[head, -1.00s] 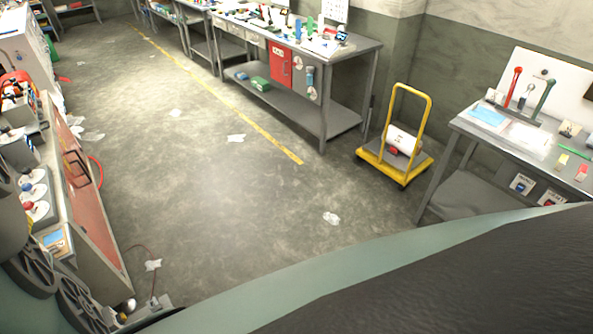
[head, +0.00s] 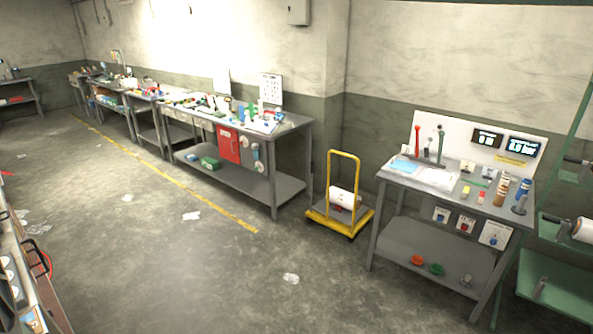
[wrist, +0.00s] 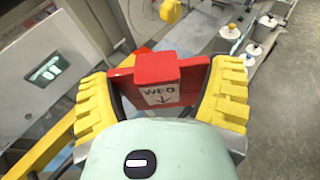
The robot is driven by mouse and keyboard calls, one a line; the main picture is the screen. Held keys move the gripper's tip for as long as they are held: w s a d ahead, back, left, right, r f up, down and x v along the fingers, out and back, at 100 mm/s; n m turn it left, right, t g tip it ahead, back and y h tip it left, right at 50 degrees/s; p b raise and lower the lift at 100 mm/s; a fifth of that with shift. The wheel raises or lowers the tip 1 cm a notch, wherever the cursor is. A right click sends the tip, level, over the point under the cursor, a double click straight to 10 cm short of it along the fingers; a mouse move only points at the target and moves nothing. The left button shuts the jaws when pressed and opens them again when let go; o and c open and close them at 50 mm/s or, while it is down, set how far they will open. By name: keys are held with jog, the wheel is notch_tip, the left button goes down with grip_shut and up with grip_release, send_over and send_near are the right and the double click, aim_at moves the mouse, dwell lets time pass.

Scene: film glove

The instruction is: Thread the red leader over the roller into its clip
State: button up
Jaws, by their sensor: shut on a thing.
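The red leader (wrist: 161,82) shows in the wrist view. It is a red bar with a raised block that bears a white label reading "WEB" and a down arrow. My gripper (wrist: 163,98) has its yellow ribbed fingers on both sides of the leader and is shut on it. The head view does not show my gripper or the leader. I cannot make out the task's roller or its clip for sure in either view.
In the head view, a bench (head: 455,190) with two displays stands at the right. A yellow cart (head: 340,212) carries a white roll. A long workbench (head: 292,128) lines the wall. A green rack (head: 560,262) is at the right edge. The middle floor is mostly clear, with paper scraps.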

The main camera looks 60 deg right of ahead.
jog(key=s+a+r+n+g+y+p, duration=0.1)
jog(key=s+a+r+n+g+p, duration=0.1)
jog(key=r, duration=0.3)
jog(key=s+a+r+n+g+y+p, duration=0.1)
jog(key=s+a+r+n+g+y, duration=0.1)
jog(key=r, duration=0.4)
jog(key=shift+r+n+p, duration=0.2)
jog(key=shift+n+p, duration=0.1)
jog(key=shift+p, duration=0.05)
jog(key=s+r+n+g+p, duration=0.1)
jog(key=s, duration=0.1)
jog(key=s+a+r+n+g+y, duration=0.1)
jog(key=s+r+g, duration=0.1)
jog(key=s+a+r+n+g+y+p, duration=0.1)
jog(key=s+n+g, duration=0.1)
jog(key=shift+s+a+r+p, duration=0.15)
jog(key=shift+s+r+p, duration=0.15)
jog(key=shift+r, duration=0.1)
jog(key=shift+s+a+g, duration=0.1)
jog(key=shift+s+g, duration=0.2)
jog(key=shift+s, duration=0.05)
jog(key=shift+r, duration=0.15)
